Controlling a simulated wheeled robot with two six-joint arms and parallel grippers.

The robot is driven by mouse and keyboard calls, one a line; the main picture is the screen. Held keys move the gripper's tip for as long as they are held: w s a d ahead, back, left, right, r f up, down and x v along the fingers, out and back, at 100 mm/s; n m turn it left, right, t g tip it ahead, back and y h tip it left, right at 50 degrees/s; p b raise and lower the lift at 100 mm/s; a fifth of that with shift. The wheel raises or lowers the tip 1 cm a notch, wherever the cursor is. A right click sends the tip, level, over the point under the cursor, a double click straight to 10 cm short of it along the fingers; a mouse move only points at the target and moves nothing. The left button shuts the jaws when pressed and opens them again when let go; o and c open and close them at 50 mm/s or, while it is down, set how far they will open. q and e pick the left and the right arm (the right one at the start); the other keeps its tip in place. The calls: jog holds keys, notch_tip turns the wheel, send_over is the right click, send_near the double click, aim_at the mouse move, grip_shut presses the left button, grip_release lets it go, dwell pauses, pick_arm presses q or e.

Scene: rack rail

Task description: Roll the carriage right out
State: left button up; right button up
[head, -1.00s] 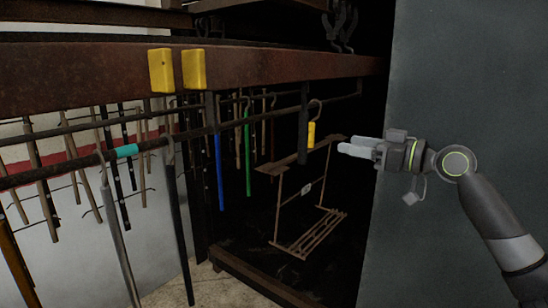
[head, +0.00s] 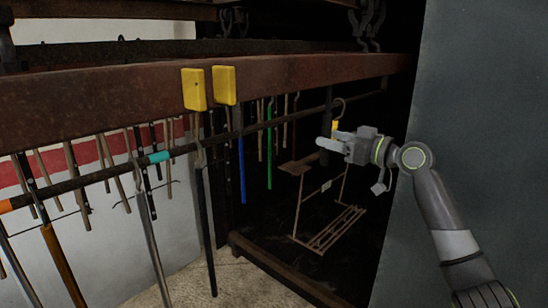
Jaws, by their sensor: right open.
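A dark rail (head: 95,178) runs from the lower left to the upper right under a rusty beam (head: 120,92), with several rods hanging from it. Near its right end a dark bar (head: 328,98) and a hook with a yellow band (head: 335,126) hang. My right gripper (head: 326,143) is open at this hook, its pale fingers overlapping the bar's lower end; I cannot tell whether they touch. I cannot tell for sure which part is the carriage. A brown frame (head: 298,205) with a slatted base shows below, inside the dark opening. My left gripper is not in view.
A grey panel (head: 475,120) stands close on the right, behind my right arm. Two yellow blocks (head: 194,89) (head: 224,85) sit on the beam. Blue (head: 242,170) and green (head: 269,155) rods hang at the middle. Dark chains (head: 367,25) hang above.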

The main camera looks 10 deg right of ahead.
jog(key=shift+w, duration=0.1)
jog(key=shift+x, duration=1.15)
grip_shut()
